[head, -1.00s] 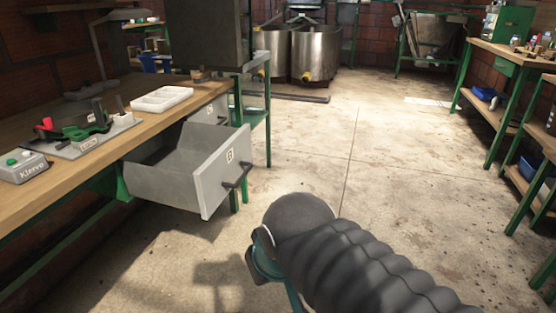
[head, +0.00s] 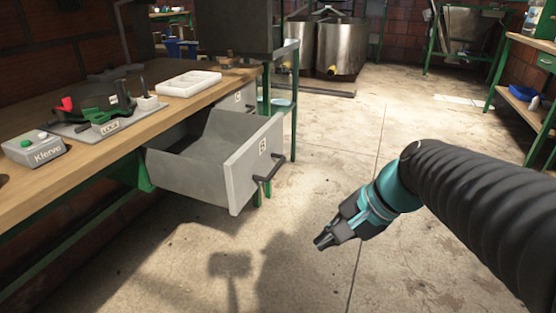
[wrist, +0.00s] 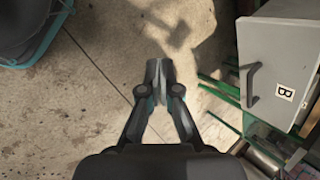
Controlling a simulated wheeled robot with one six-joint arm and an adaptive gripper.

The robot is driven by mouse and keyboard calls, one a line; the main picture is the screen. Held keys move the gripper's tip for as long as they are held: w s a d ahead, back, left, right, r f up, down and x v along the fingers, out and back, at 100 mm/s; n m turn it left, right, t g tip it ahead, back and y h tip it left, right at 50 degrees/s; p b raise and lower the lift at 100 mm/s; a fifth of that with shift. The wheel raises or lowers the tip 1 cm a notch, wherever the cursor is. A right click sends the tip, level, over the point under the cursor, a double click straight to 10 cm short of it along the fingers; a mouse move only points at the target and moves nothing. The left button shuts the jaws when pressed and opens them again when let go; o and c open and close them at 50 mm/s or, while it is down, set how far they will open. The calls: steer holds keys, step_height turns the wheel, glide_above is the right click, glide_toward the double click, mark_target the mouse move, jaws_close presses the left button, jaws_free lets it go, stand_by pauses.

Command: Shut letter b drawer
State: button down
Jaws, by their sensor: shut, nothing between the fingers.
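The letter B drawer (head: 240,172) is a grey drawer pulled far out from under the wooden workbench, and its inside looks empty. Its front carries a B label and a dark bar handle (head: 268,170). In the wrist view the drawer front (wrist: 279,70) with its B label is at the right, and the handle (wrist: 251,84) faces left toward my gripper. My gripper (head: 322,243) is shut and empty, in front of and to the right of the drawer, apart from it. The gripper also shows at the centre of the wrist view (wrist: 158,72).
The workbench top (head: 60,180) holds a grey control box (head: 35,148), a black and green device (head: 105,112) and a white tray (head: 189,83). Another closed drawer (head: 238,99) sits behind the open one. Steel tanks (head: 340,48) stand at the back. The floor (head: 340,150) right of the drawer is clear.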

steer(key=w+a+m+y+b, duration=0.2)
steer(key=w+m+y, duration=0.15)
steer(key=w, duration=0.25)
steer(key=m+t+y+b, duration=0.4)
steer(key=m+y, duration=0.3)
steer(key=m, duration=0.3)
glide_toward(264, 152)
steer(key=b+x, duration=0.1)
steer(key=x, duration=0.6)
steer(key=shift+a, duration=0.1)
